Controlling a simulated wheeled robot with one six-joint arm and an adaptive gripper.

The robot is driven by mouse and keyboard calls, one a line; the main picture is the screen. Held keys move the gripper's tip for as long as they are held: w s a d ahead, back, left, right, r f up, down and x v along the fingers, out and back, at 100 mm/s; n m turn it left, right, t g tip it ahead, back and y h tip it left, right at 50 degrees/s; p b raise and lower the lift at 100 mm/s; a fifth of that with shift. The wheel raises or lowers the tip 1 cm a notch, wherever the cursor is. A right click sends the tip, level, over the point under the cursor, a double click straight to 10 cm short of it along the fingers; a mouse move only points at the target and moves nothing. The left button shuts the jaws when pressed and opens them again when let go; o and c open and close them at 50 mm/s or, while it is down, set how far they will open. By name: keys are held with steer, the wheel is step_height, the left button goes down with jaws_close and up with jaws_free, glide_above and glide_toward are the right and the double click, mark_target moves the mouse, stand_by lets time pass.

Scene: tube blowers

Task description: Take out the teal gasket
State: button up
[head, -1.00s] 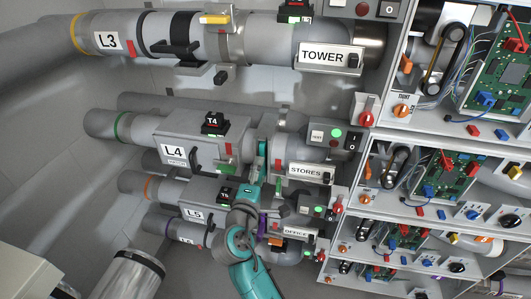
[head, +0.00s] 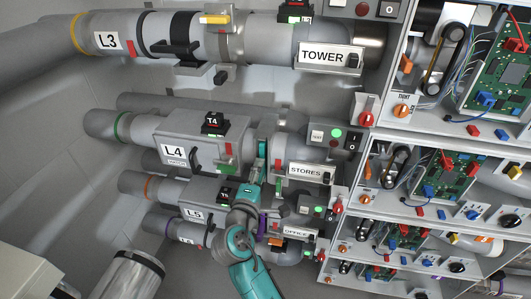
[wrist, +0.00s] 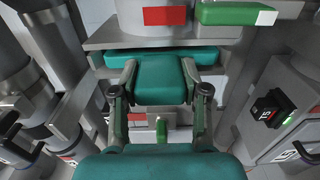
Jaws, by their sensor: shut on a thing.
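The teal gasket (wrist: 160,78) shows in the wrist view as a flat slab. Its wide part lies under a grey flange, and a narrower part comes toward me between my fingers. My gripper (wrist: 160,92) is shut on that narrower part, with one grey finger on each side. In the head view the gasket (head: 262,150) is a thin teal strip at the joint between the L4 box and the STORES pipe. My gripper (head: 258,178) is just below it, partly hidden by my teal arm. How much of the gasket is still in the joint is hidden.
The L4 box (head: 192,150) is left of the joint and the STORES pipe (head: 305,150) right. In the wrist view a green bar (wrist: 235,13) lies near the flange and a green lever (wrist: 162,130) beneath the gasket. Control cabinets (head: 430,190) stand to the right.

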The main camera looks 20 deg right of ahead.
steer(key=shift+v, duration=1.55)
steer(key=shift+v, duration=4)
steer(key=shift+v, duration=3.95)
